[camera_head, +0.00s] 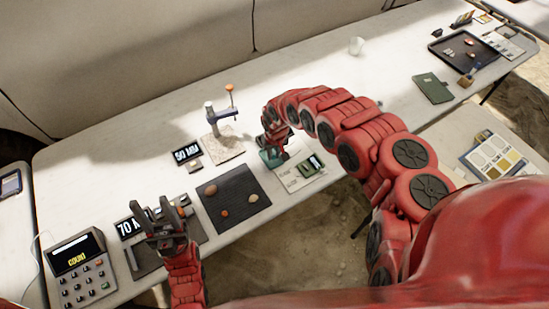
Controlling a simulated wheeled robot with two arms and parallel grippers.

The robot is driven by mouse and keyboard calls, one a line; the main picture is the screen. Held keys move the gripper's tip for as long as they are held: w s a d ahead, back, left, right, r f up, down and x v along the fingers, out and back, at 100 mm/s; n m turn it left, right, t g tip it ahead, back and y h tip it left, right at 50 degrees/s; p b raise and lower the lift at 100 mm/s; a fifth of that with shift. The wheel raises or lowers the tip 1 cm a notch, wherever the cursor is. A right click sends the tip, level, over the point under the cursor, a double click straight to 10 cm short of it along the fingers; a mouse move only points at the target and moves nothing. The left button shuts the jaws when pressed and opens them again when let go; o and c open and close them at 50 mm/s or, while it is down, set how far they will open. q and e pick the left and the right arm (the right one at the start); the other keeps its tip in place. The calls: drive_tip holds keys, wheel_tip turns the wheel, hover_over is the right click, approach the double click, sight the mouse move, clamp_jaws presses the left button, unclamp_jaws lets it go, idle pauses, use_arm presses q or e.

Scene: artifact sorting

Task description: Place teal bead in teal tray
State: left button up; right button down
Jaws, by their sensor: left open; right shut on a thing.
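The teal tray (266,158) is small and sits on the white table, right of the dark mat. My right gripper (274,150) points down right over it and hides part of it. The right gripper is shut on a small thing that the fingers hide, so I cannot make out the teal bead. I cannot tell if the fingertips touch the tray.
A dark mat (231,187) with several orange-brown beads lies between my grippers. A counter device (80,268) stands at left. The table behind the stand is clear.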

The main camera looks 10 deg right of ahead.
sight(274, 158)
drive_tip(key=shift+w+d, duration=0.15)
drive_tip(key=shift+w, duration=0.25)
wheel_tip(274, 158, down, 3)
drive_tip(key=shift+s+r+p, duration=0.1)
drive_tip(key=shift+r+p, duration=0.1)
drive_tip(key=shift+p, duration=0.2)
drive_tip(key=shift+f, duration=0.5)
drive_tip(key=c, duration=1.1)
unclamp_jaws()
drive_tip(key=shift+f, duration=0.1)
drive_tip(key=shift+o, duration=0.2)
